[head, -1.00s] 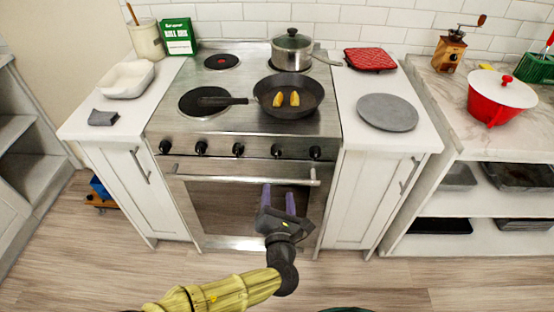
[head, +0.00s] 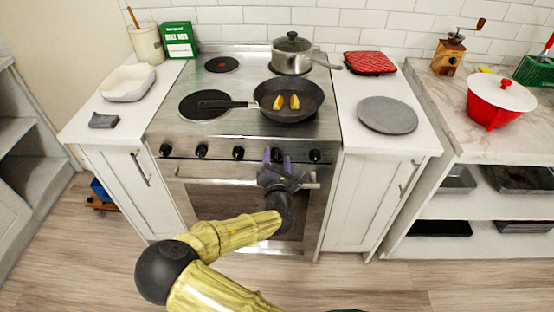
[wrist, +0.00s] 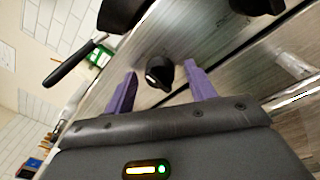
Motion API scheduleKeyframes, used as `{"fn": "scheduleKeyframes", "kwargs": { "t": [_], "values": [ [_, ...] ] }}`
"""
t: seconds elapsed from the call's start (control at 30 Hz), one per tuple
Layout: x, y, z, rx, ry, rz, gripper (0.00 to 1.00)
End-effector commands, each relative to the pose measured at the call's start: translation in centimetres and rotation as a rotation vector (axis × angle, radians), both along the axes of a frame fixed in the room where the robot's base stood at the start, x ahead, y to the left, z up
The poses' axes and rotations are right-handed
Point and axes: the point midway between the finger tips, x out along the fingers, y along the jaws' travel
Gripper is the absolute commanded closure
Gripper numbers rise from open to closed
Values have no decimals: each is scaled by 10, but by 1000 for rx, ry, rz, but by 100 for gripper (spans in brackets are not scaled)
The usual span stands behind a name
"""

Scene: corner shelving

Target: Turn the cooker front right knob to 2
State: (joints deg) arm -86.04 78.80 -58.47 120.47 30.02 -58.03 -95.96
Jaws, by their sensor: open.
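The cooker (head: 255,60) has a steel front panel with a row of several black knobs. My gripper (head: 276,152) is open at this panel, with its two purple fingers on either side of the second knob from the right. In the wrist view that knob (wrist: 158,72) lies between the open fingertips (wrist: 160,82), with a pale mark on its face. I cannot tell whether the fingers touch it, and no numbers are readable. The rightmost knob (head: 315,155) stands clear to the right, and it also shows at the top of the wrist view (wrist: 258,4).
The oven handle (head: 215,181) runs just below the knobs, close to my gripper. A frying pan (head: 312,111) with yellow food sits on the cooktop above, its handle pointing left. A lidded pot (head: 291,60) stands behind it. The floor in front is clear.

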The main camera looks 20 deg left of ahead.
Motion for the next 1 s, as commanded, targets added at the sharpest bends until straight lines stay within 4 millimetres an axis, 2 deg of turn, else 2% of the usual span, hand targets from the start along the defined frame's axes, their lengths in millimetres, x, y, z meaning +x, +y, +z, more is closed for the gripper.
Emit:
{"fn": "scheduleKeyframes", "kwargs": {
  "t": [0.2,0.43,0.77,1.0],
  "values": [
    [0,0,0,0,0,0,45],
    [0,0,0,0,0,0,90],
    [0,0,-1,25,7,-1,89],
    [0,0,-2,116,30,0,89]
  ]
}}
